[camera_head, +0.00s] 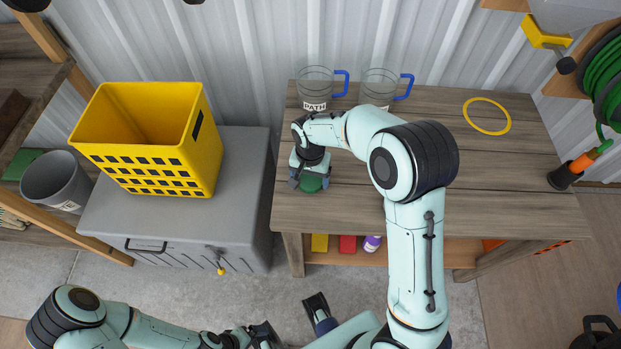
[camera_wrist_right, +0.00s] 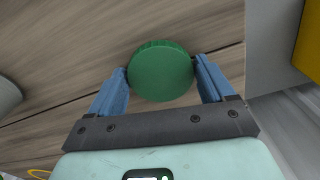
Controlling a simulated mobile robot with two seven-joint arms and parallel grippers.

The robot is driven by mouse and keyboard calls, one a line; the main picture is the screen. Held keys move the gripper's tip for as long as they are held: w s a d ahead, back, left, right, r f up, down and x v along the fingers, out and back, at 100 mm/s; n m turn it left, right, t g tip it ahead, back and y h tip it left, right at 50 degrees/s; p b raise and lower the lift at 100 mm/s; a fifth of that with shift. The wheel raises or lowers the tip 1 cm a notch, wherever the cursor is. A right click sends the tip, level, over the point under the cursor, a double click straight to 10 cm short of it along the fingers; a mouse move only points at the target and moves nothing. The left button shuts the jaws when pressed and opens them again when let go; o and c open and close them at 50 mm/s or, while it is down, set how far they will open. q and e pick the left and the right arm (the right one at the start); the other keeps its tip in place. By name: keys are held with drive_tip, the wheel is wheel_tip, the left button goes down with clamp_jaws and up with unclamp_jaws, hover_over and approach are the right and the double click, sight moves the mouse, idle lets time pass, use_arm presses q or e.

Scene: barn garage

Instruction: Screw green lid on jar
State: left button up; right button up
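The green lid (camera_head: 311,184) lies level over the left part of the wooden workbench (camera_head: 450,180). It also shows from above as a ridged disc in the right wrist view (camera_wrist_right: 161,72). My right gripper (camera_head: 310,181) points down over it, with its blue fingers (camera_wrist_right: 162,68) at opposite sides of the lid's rim, seemingly touching it. No jar body shows under the lid; the lid and gripper would hide it. My left gripper (camera_head: 265,336) is low at the bottom edge of the head view, away from the bench, partly cut off; its opening is unclear.
Two clear jugs with blue handles (camera_head: 315,90) (camera_head: 381,88) stand at the bench's back edge. A yellow ring (camera_head: 487,116) lies at the right back. A yellow crate (camera_head: 150,160) sits on a grey chest (camera_head: 235,190) to the left. The bench's right half is mostly clear.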

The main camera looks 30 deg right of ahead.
idle(0.3)
wheel_tip(320, 180, up, 20)
drive_tip(key=p, duration=0.2)
drive_tip(key=shift+p, duration=0.35)
drive_tip(key=n, duration=0.9)
approach(310, 180)
drive_tip(key=w+a+f, duration=0.1)
drive_tip(key=f, duration=0.1)
drive_tip(key=w+a+f, duration=0.1)
drive_tip(key=a+f, duration=0.1)
drive_tip(key=w+a+f, duration=0.1)
drive_tip(key=f, duration=0.2)
drive_tip(key=shift+a, duration=0.4)
